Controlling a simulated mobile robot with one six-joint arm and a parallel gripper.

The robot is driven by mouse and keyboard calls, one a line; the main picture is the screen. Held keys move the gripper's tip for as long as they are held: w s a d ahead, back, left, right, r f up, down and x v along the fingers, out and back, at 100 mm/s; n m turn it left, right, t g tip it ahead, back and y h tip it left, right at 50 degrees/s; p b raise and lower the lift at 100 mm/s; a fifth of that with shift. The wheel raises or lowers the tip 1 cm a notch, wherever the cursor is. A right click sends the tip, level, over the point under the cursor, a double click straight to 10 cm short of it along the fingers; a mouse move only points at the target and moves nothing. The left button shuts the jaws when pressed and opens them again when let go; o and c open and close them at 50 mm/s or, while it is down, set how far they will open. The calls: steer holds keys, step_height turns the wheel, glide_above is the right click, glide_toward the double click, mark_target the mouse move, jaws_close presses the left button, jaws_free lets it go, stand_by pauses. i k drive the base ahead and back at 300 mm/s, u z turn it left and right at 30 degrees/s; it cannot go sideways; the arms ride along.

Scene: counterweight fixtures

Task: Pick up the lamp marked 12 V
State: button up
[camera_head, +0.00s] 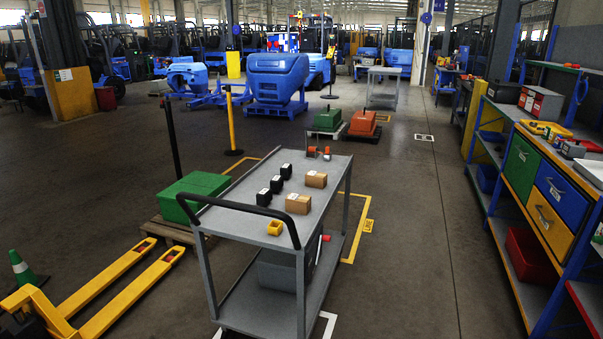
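A grey two-shelf cart (243,197) stands in the middle of the view with small items on its top. A small yellow item (275,228) lies near the cart's front. All markings are too small to read, so I cannot tell which thing bears 12 V. My gripper is not in view.
A yellow pallet jack (121,290) and a green box (195,186) on a pallet are left of the cart. A shelf rack (536,210) with bins lines the right side. The cart's black handle (238,203) faces me. Floor between cart and rack is clear.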

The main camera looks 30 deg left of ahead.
mark_target(285, 171)
steer(key=z, duration=0.05)
steer(key=i, duration=3.4)
steer(key=u, duration=1.05)
